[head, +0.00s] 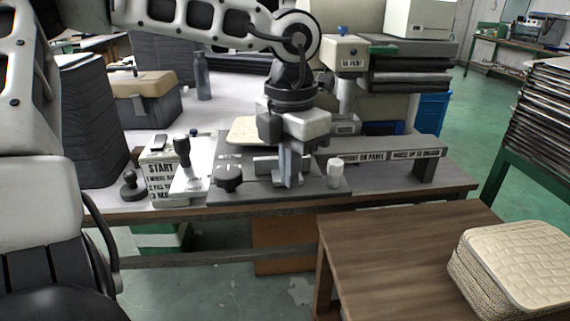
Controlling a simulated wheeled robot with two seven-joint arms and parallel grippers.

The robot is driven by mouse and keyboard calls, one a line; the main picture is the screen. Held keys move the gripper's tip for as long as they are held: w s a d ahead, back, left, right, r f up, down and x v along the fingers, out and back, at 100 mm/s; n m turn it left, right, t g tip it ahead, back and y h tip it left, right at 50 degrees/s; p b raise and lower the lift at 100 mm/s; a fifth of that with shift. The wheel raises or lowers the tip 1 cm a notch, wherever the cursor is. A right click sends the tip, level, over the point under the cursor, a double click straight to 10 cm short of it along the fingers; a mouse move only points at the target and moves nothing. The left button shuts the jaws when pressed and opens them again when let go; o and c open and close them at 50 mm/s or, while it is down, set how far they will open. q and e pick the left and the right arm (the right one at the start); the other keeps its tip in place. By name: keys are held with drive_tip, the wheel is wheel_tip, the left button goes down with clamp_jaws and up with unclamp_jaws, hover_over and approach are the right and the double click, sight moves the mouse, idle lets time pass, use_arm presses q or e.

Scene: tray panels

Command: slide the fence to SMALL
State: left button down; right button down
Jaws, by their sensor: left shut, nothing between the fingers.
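A dark grey panel (215,196) lies on the workbench below my left gripper (290,182). The gripper points down from above and its fingers are shut with nothing between them. A light grey block (265,165), which may be the fence, shows just left of the fingers; the gripper partly hides it, and I cannot tell whether they touch. A black knob (228,178) stands at the panel's front left, and a white-topped post (335,171) at its right. No SMALL mark is readable. My right gripper is not in view.
A black-handled lever (182,152) and a START sign (161,180) stand left of the panel. A grey labelled beam (428,147) runs to the right. A wooden table (385,240) with a quilted beige item (515,262) is in front. A bottle (202,76) stands behind.

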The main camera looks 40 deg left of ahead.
use_arm(q)
drive_tip(key=shift+w+a, duration=0.1)
idle(0.3)
drive_tip(key=shift+w+a, duration=0.85)
drive_tip(key=shift+a, duration=0.25)
drive_tip(key=shift+w+a+p, duration=0.45)
drive_tip(key=shift+w+a, duration=0.8)
drive_tip(key=shift+a, duration=0.3)
drive_tip(key=shift+s+d, duration=0.1)
drive_tip(key=shift+s+d+b, duration=0.2)
drive_tip(key=shift+d+b, duration=0.1)
drive_tip(key=shift+b, duration=0.05)
drive_tip(key=shift+s+d+r, duration=0.1)
drive_tip(key=shift+r+p, duration=2.4)
drive_tip(key=shift+r, duration=1.05)
